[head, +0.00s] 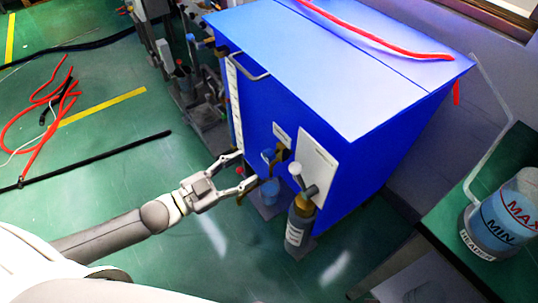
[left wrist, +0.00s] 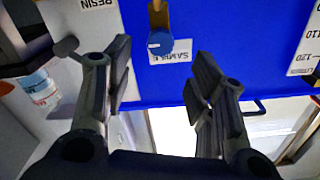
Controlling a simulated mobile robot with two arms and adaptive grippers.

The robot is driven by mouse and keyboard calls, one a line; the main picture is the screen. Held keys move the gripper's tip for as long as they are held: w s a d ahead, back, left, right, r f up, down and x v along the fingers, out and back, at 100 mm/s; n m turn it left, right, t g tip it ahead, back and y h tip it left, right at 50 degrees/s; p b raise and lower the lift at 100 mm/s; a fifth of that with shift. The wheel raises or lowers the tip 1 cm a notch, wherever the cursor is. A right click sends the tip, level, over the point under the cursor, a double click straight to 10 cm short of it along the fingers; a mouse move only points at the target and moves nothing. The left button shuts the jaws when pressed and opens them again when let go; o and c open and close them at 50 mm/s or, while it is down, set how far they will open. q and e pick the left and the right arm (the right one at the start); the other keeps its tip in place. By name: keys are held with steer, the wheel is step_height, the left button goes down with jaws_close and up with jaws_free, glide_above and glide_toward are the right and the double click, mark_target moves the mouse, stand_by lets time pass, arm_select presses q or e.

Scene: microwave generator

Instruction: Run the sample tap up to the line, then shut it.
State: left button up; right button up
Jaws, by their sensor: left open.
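The sample tap (head: 281,156) is a brass tap on the front of the blue cabinet, under a small label. In the left wrist view its round blue handle (left wrist: 160,43) shows beside the upside-down SAMPLE label (left wrist: 183,57). A bluish cup (head: 269,191) stands below the tap. I cannot make out a line or its liquid level. My left gripper (head: 245,170) is open and empty, a little left of the tap. In the left wrist view the tap handle appears beyond and between the spread fingers (left wrist: 162,75), apart from them. My right gripper is out of view.
The blue cabinet (head: 330,60) carries a red hose (head: 375,38) on top. A resin valve and bottle (head: 298,222) stand just right of the tap. A MAX/MIN header vessel (head: 497,222) is at far right. Cables (head: 40,125) lie on the left floor.

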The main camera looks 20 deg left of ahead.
mark_target(266, 157)
arm_select(q)
steer(key=b+x, duration=0.1)
steer(key=x, duration=0.7)
steer(key=shift+w+d, duration=0.25)
steer(key=shift+w, duration=0.1)
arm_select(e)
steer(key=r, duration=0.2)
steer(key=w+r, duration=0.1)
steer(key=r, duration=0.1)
arm_select(q)
steer(key=c, duration=1)
steer(key=shift+n+p, duration=1)
steer(key=shift+n, duration=0.4)
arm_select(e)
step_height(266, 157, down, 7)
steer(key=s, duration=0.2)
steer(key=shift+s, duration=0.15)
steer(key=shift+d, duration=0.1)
arm_select(q)
steer(key=o, duration=1)
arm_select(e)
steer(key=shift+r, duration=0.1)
arm_select(q)
steer(key=shift+f, duration=0.1)
steer(key=v, duration=1.2)
